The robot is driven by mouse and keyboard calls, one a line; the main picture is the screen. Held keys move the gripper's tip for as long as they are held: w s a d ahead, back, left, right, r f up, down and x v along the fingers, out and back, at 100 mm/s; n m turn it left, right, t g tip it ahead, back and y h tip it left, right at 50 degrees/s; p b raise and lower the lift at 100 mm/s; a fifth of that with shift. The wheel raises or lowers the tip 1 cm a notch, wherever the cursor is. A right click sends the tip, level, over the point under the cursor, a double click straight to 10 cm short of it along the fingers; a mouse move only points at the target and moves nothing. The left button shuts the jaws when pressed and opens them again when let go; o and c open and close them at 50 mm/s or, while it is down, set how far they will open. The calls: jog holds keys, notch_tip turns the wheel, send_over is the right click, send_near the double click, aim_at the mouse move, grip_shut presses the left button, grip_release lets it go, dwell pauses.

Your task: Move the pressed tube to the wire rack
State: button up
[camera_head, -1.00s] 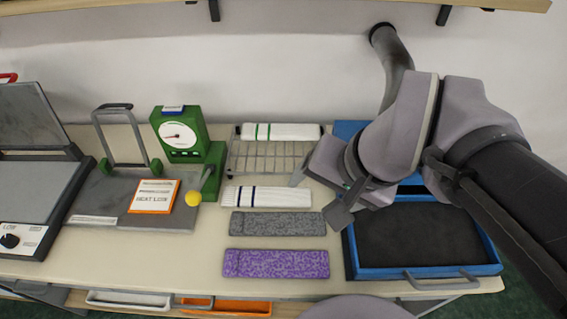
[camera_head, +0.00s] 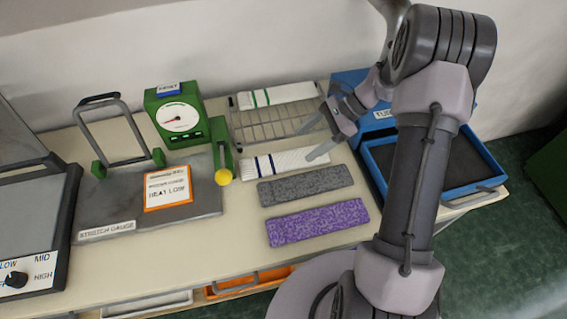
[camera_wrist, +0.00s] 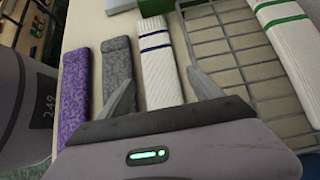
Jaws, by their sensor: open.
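A white tube with navy stripes (camera_head: 286,165) lies flat on the table, just in front of the wire rack (camera_head: 262,130). It also shows in the wrist view (camera_wrist: 158,62). A white tube with green stripes (camera_head: 277,95) lies on the rack's far part. A grey tube (camera_head: 305,185) and a purple tube (camera_head: 318,222) lie in front. I cannot tell by marking which one is pressed. My gripper (camera_head: 314,140) is open and empty at the right end of the navy-striped tube. In the wrist view its fingers (camera_wrist: 162,77) stand on either side of that tube.
A blue tray with a dark floor (camera_head: 381,172) stands right of the tubes. The green dial gauge (camera_head: 178,116) and its yellow-knobbed lever (camera_head: 224,177) stand on the left. A heat press (camera_head: 30,215) is at the far left. The rack's front part is bare.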

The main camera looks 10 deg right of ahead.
aim_at(286, 159)
jog(key=b+x, duration=0.1)
jog(key=x, duration=0.1)
jog(key=b+x, duration=0.1)
jog(key=x, duration=0.2)
jog(key=b+x, duration=0.1)
jog(key=x, duration=0.1)
jog(key=shift+s+a, duration=0.2)
jog(key=shift+a, duration=0.35)
jog(key=shift+r, duration=0.1)
